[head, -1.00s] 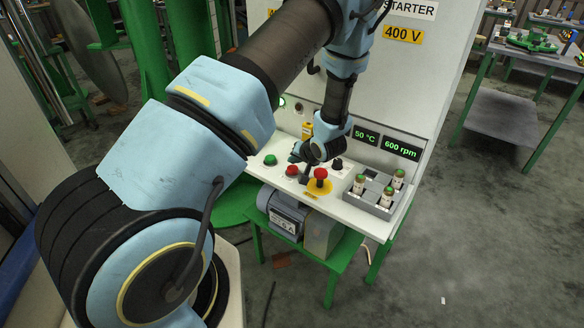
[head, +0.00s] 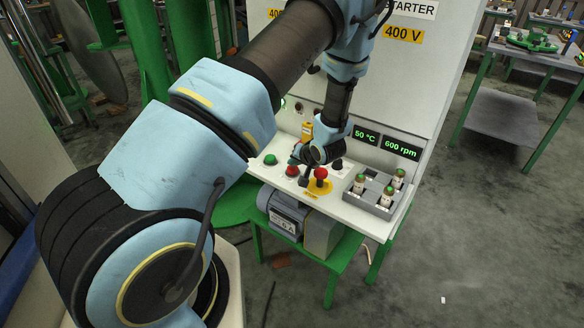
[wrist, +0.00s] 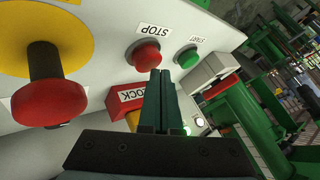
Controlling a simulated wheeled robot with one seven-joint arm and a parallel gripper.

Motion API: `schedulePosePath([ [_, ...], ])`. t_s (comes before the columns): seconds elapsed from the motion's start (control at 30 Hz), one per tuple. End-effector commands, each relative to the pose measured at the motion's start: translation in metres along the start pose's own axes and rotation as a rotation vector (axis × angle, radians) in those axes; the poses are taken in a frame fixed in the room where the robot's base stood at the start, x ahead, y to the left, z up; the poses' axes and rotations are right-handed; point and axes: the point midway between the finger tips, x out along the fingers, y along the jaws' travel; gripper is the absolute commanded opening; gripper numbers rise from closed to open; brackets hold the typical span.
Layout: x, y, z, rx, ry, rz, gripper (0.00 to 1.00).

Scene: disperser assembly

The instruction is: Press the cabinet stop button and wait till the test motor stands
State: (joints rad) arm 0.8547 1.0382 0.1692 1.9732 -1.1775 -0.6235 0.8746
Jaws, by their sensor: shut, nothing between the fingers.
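The red stop button (wrist: 147,57) sits beside its STOP label on the cabinet's sloping panel; it also shows in the head view (head: 291,170). My gripper (wrist: 160,75) is shut and empty. Its fingertips overlap the lower right edge of the stop button in the wrist view; I cannot tell whether they touch it. In the head view my gripper (head: 304,181) is between the stop button and the red mushroom button. The test motor (head: 284,212) is grey and sits under the panel. The display (head: 402,149) reads 600 rpm.
The green start button (wrist: 187,57) is right beside the stop button. A red mushroom button (wrist: 38,90) on a yellow disc stands close by. A red LOCK-labelled block (wrist: 137,101) lies near my fingers. A grey tray (head: 374,194) with several fuses stands on the panel's right.

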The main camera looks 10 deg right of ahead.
Motion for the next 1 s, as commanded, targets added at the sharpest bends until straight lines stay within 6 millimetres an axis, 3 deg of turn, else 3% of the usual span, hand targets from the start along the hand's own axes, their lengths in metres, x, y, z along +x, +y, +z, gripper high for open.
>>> schedulePosePath([
  [1.0, 0.0054, 0.0039, 0.0036, -0.001, 0.001, 0.000, 0.00],
])
